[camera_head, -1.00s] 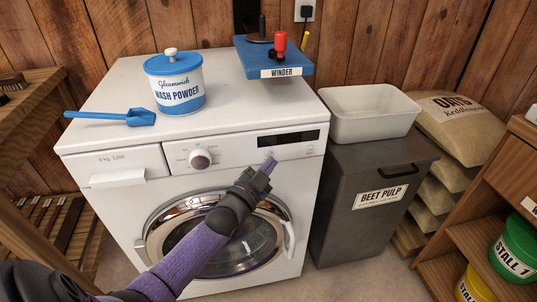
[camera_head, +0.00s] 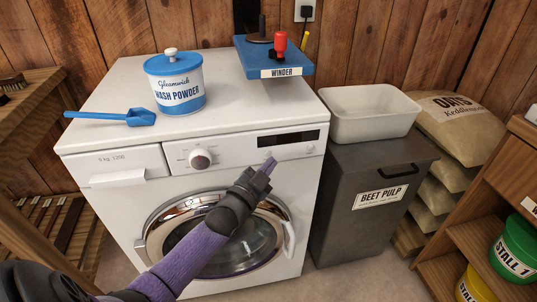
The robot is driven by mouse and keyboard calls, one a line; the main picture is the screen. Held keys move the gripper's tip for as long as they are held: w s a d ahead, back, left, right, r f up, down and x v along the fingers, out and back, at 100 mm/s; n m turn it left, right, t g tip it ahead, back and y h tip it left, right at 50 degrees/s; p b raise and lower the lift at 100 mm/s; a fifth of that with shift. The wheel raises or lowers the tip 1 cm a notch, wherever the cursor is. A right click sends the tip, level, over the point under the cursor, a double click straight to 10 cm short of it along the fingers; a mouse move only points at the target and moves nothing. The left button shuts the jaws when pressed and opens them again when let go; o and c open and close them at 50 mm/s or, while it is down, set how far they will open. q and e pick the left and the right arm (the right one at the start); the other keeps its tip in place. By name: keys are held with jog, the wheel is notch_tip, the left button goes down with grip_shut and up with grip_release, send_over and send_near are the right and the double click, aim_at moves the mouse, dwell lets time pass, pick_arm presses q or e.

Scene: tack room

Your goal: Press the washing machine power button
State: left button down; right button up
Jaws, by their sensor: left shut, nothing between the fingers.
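The white washing machine (camera_head: 130,200) stands against the wooden wall. Its front panel (camera_head: 235,160) carries a round knob (camera_head: 200,159) and a dark display (camera_head: 288,139). A small round button (camera_head: 310,149) shows faintly below the display's right end. My left gripper (camera_head: 270,163) is shut and empty, its fingertips pointing up at the panel just below the display. The fingertips hide a bit of the panel there, and I cannot tell whether they touch it. My left forearm covers part of the round door (camera_head: 265,250). My right gripper is not in view.
A wash powder tub (camera_head: 180,88), a blue scoop (camera_head: 140,117) and a blue winder board (camera_head: 255,58) are on the machine's top. A grey beet pulp bin (camera_head: 345,190) bearing a white tub (camera_head: 370,122) stands close on the right. Wooden shelves flank both sides.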

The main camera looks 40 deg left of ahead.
pick_arm(q)
jog(key=shift+a, duration=0.1)
jog(key=shift+w+a, duration=0.25)
jog(key=shift+w, duration=0.05)
jog(key=shift+w+a+b, duration=0.1)
jog(key=shift+a+b, duration=0.05)
jog(key=shift+b, duration=0.15)
dwell(0.4)
jog(key=shift+s+d+r+p, duration=0.15)
jog(key=shift+s+d+p, duration=0.25)
jog(key=shift+p, duration=0.2)
jog(key=shift+d, duration=0.1)
